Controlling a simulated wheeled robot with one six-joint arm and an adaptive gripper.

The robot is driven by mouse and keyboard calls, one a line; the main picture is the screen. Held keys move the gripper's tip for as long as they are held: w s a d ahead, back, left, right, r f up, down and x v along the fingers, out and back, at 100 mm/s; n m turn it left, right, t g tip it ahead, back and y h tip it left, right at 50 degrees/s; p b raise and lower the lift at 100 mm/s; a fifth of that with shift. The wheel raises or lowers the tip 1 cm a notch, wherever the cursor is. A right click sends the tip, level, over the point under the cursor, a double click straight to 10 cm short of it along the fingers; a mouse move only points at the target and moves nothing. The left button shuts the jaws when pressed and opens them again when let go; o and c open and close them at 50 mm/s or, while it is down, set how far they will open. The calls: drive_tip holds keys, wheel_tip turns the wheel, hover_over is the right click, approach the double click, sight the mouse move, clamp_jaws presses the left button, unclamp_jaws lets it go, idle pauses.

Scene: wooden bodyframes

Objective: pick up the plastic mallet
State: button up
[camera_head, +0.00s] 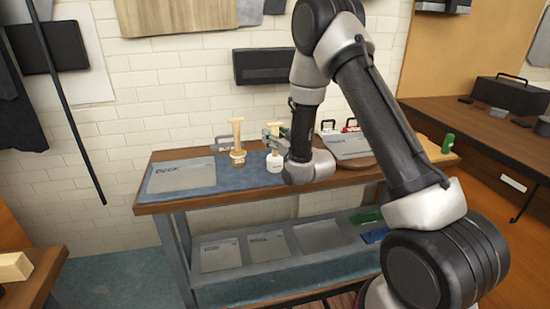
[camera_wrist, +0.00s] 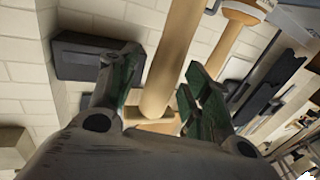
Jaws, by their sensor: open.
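The plastic mallet (camera_head: 275,163), with a white labelled head and a light wooden handle, stands head down on the workbench, handle upward. My gripper (camera_head: 270,134) is open at its handle height, reaching in from the right and partly covering the handle. In the wrist view my open gripper (camera_wrist: 165,92) has its two green-lined fingers on either side of a pale wooden handle (camera_wrist: 175,55), which looks like this mallet's. Its head is out of the wrist view. Whether a finger touches the handle I cannot tell.
A second mallet with a wooden head (camera_head: 238,157) stands close on the left; its handle also shows in the wrist view (camera_wrist: 228,42). A grey panel (camera_head: 181,176) lies at the workbench's left end. A grey case (camera_head: 345,144) is on the right. A black box (camera_head: 263,66) hangs on the wall behind.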

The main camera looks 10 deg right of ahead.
drive_tip(key=shift+c, duration=0.2)
drive_tip(key=c, duration=1)
clamp_jaws()
drive_tip(key=shift+r, duration=0.15)
